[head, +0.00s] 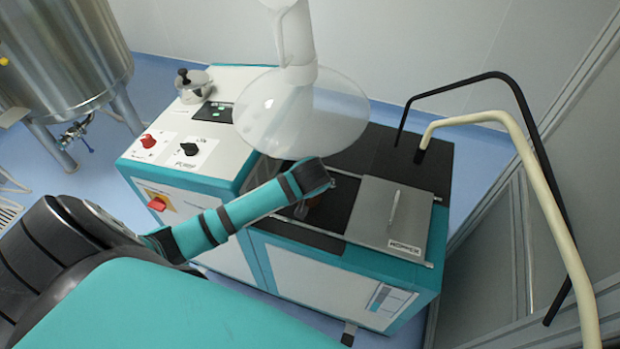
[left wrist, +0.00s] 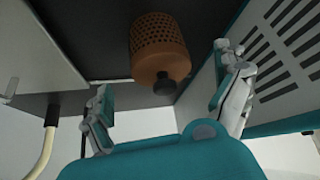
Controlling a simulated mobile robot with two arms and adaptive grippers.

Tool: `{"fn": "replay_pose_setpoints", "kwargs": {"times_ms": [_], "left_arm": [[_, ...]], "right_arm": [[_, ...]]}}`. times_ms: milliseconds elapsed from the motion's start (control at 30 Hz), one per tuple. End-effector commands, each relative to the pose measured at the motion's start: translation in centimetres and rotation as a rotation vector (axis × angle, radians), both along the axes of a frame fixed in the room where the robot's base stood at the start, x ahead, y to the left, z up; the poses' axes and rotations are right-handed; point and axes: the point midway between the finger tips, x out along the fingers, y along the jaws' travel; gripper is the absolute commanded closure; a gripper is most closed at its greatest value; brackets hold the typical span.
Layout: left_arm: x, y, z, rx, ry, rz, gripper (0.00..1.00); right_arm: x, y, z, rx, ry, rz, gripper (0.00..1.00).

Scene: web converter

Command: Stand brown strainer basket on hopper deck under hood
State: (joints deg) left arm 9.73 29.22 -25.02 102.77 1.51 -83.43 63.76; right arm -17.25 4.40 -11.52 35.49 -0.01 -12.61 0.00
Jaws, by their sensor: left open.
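The brown strainer basket (left wrist: 158,38) shows in the left wrist view, with a perforated body, a smooth brown end and a black knob (left wrist: 164,85). It is against the dark hopper deck (left wrist: 85,30); a small brown part (head: 316,200) shows beside my arm in the head view. My left gripper (left wrist: 163,75) is open, its fingers apart on either side of the basket's knob end, not closed on it. In the head view my left forearm hides most of the gripper and basket. The clear hood (head: 300,112) hangs above the deck (head: 375,150). My right gripper is not in view.
A grey hopper lid (head: 390,215) with a handle lies right of the dark opening. Black (head: 520,95) and beige (head: 500,118) bent rods rise at the right. A control panel (head: 175,150) and a small metal pot (head: 193,88) are at the left. A steel tank (head: 65,50) stands behind.

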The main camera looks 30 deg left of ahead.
Motion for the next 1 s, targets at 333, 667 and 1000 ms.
{"fn": "replay_pose_setpoints", "kwargs": {"times_ms": [333,667,1000], "left_arm": [[-6.9,-5.1,-0.1,-0.004,0.002,-0.003,0.01],[-9.7,-7.1,0.1,-0.001,0.0,-0.001,0.01],[-9.8,-7.1,0.2,0.0,0.0,0.0,0.01]], "right_arm": [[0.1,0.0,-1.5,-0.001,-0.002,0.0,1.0],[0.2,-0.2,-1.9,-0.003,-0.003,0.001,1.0],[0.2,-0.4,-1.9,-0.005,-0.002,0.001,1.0]]}}
